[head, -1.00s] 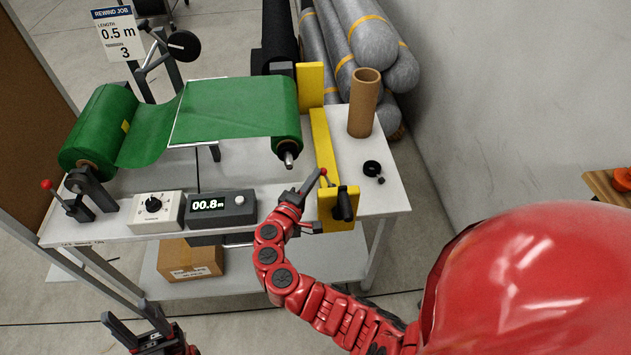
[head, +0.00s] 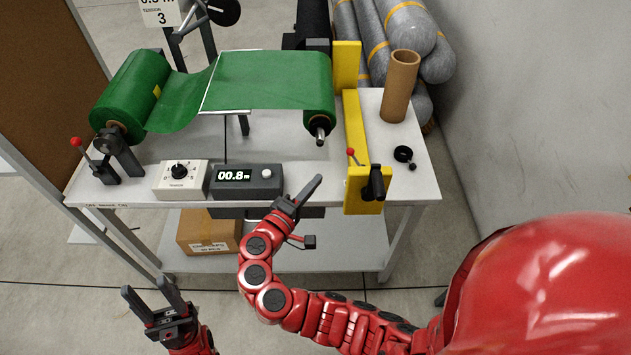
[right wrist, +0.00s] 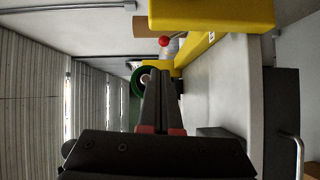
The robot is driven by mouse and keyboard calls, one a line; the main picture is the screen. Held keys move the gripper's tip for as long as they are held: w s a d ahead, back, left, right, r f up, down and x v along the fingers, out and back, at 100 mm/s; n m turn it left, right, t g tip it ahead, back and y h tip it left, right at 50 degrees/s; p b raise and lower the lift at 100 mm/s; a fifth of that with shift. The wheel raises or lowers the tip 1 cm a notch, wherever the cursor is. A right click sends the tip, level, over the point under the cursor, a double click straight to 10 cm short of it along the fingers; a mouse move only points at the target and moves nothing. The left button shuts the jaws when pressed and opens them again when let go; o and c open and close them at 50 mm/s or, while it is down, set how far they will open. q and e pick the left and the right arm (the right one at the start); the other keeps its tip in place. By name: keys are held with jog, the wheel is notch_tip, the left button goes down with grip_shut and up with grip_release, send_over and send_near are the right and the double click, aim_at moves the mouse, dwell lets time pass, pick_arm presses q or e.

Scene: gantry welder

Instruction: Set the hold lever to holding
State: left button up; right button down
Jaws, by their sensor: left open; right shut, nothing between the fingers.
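A lever with a red ball knob (head: 351,152) leans left at the yellow end block (head: 357,196) on the table's right side. Its knob also shows in the right wrist view (right wrist: 164,41), by the yellow block. A second red-knobbed lever (head: 76,142) stands by the left roll stand and leans left. I cannot tell from any label which is the hold lever. My right gripper (head: 316,181) is shut and empty, left of the yellow block and apart from the right lever. My left gripper (head: 147,287) is open and empty, low in front of the table.
A green web runs between the left roll (head: 132,90) and the right roll (head: 320,95). A tension dial box (head: 182,188) and a display (head: 246,190) reading 00.8 m sit at the front edge. A black crank handle (head: 375,183) is on the yellow block. A cardboard tube (head: 400,85) stands behind.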

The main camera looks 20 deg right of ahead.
aim_at(355, 159)
notch_tip(355, 159, down, 6)
jog(key=w+a+n+t+h+b, duration=0.1)
jog(key=n+b, duration=0.3)
jog(key=b, duration=0.4)
jog(key=shift+a+r+t+h, duration=0.25)
jog(key=shift+a+t+h, duration=0.15)
jog(key=shift+a, duration=0.3)
jog(key=shift+w, duration=0.1)
jog(key=shift+r, duration=0.1)
jog(key=s+d+p+x, duration=0.1)
jog(key=p+x, duration=0.3)
jog(key=x, duration=0.8)
jog(key=shift+s+d+r, duration=0.4)
jog(key=shift+s+d, duration=0.05)
jog(key=shift+d, duration=0.2)
